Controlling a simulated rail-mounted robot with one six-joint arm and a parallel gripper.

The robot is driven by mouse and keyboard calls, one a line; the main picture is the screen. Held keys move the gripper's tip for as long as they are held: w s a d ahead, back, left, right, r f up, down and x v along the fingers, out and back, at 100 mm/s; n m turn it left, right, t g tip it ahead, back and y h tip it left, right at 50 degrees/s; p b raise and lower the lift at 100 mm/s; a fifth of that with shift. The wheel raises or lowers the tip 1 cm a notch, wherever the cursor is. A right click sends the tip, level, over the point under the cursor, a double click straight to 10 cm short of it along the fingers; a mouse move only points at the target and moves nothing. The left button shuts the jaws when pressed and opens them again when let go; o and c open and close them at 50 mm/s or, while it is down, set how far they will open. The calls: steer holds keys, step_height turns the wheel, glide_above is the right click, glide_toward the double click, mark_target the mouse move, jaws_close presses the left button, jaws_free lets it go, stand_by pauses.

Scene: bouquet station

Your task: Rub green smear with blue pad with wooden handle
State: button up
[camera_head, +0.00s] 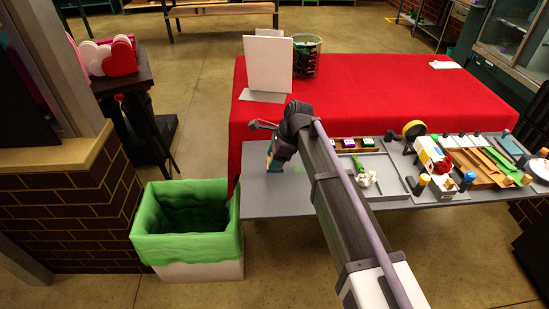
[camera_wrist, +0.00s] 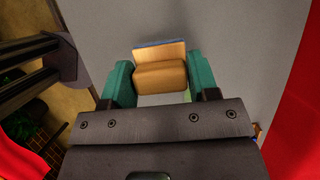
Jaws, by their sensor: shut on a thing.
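My gripper (camera_wrist: 157,78) is shut on the wooden handle (camera_wrist: 161,76) of the blue pad, with one teal finger on each side. Only a thin blue edge of the pad (camera_wrist: 158,43) shows beyond the wood. In the head view my gripper (camera_head: 271,160) is low over the left part of the grey table, and the pad is mostly hidden by my arm. A faint green smear (camera_head: 298,169) shows on the grey top just right of the gripper. A pale green patch also shows below the handle in the wrist view. I cannot tell whether the pad touches the surface.
A green-lined bin (camera_head: 187,250) stands left of the grey table (camera_head: 262,204). A red-covered table (camera_head: 370,85) with a white board (camera_head: 268,65) and a green container (camera_head: 306,58) is behind.

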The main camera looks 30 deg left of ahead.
step_height(320, 180, up, 3)
steer(key=p, duration=0.3)
steer(key=shift+r, duration=0.2)
steer(key=shift+f, duration=0.15)
